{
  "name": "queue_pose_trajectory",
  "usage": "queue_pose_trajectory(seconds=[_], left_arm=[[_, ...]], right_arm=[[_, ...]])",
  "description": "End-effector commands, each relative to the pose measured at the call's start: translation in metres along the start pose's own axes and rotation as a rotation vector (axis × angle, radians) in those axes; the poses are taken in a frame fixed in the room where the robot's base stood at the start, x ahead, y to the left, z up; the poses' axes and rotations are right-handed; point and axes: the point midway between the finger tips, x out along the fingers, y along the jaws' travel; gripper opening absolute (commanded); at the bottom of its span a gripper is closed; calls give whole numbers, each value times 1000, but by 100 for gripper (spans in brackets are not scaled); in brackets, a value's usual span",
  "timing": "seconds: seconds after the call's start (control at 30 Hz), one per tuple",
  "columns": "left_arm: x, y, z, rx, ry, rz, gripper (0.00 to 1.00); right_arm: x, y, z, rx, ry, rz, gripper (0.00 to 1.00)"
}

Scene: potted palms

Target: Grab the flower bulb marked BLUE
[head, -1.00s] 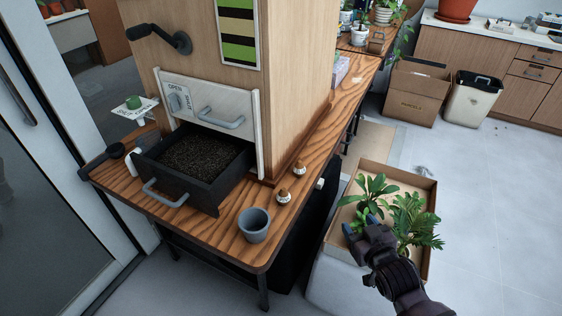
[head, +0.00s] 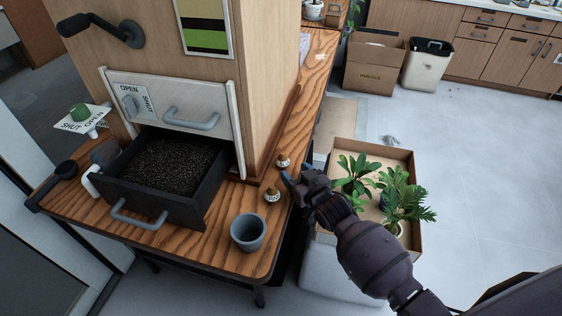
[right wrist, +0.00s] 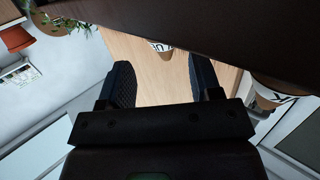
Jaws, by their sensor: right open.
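Two small brown-topped flower bulbs with white label bands stand on the wooden counter near its right edge: a farther bulb (head: 283,160) and a nearer bulb (head: 272,195). Their labels are too small to read in the head view. My right gripper (head: 298,182) is open and empty, just right of the bulbs. In the right wrist view, one labelled bulb (right wrist: 160,46) shows beyond the gap between the open fingers (right wrist: 157,78), apart from them. Another bulb (right wrist: 270,93) is at the right. Both labels are partly cut off, so I cannot tell which reads BLUE. My left gripper is out of view.
A grey cup (head: 248,232) stands at the counter's front corner. An open drawer of dark soil (head: 165,165) is left of it. A cardboard box (head: 410,165) with potted palms (head: 403,205) sits right of the counter, beside my right arm. The floor farther right is clear.

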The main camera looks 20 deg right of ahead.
Motion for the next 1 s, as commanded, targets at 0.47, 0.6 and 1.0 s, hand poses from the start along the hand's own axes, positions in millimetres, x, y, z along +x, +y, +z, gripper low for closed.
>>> queue_pose_trajectory(seconds=[0.47, 0.6, 1.0], left_arm=[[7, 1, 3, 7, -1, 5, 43], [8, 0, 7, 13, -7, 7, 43], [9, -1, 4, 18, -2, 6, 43]], right_arm=[[42, -4, 7, 2, -3, -1, 58], [56, -4, 7, 1, -3, 0, 58], [63, -4, 4, 0, 0, 0, 54]])
